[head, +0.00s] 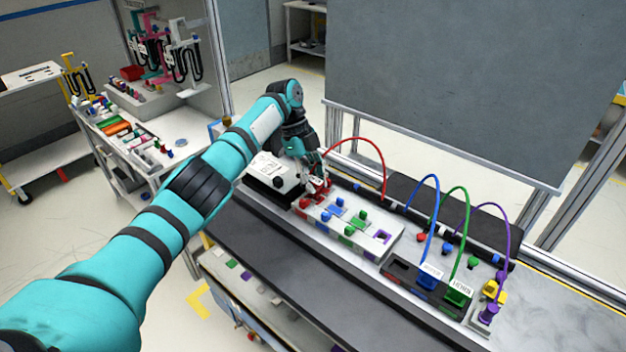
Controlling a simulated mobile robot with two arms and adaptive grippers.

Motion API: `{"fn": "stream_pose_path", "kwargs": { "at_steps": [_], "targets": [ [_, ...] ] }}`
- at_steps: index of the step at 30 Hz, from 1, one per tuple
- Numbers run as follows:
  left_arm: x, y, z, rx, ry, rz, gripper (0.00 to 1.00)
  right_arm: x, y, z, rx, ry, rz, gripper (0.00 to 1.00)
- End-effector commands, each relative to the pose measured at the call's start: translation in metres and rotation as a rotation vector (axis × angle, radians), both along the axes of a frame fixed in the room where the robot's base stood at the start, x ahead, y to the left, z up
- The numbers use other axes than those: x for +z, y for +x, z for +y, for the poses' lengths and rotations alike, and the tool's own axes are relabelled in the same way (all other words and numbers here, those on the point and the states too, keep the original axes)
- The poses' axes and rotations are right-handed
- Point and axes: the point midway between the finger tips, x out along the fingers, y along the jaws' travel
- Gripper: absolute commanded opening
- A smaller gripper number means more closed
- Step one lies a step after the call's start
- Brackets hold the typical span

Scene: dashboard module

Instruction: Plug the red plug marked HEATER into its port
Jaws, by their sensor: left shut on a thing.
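My left gripper (318,180) is shut on the red plug (322,188), at the left end of the white module (394,243). A red cable (369,146) arcs from the plug to the right and down to the black rail behind. The plug is at or just above the red port area (303,203). The fingers hide part of it, so I cannot tell whether it touches or sits in the port. A small pale label shows by the fingers, unreadable here. Blue (336,210) and green (352,216) pieces and a purple port (382,237) lie further right along the module.
A dark holder (400,268) in front right carries a blue plug (428,281) and a green plug (458,296), with cables arching above. A purple plug (488,314) and yellow piece (495,290) stand right of it. A white box (272,172) stands left. The bench is bare at far right.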

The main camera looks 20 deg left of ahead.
Motion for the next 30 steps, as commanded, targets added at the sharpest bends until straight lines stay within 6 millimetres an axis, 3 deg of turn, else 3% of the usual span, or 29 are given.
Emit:
{"fn": "stream_pose_path", "kwargs": {
  "at_steps": [23,24,30],
  "targets": [
    [-0.021,0.0,0.0,0.001,0.0,0.001,0.0,-0.014,0.0,0.0,0.0,0.0,0.0,0.0],
    [-0.02,0.0,0.0,0.001,0.0,0.0,0.23,-0.013,0.0,0.0,0.0,0.0,0.0,0.0],
    [-0.019,0.0,0.0,0.0,0.0,0.0,0.45,-0.013,0.0,0.0,0.0,0.0,0.0,0.0]
  ]
}}
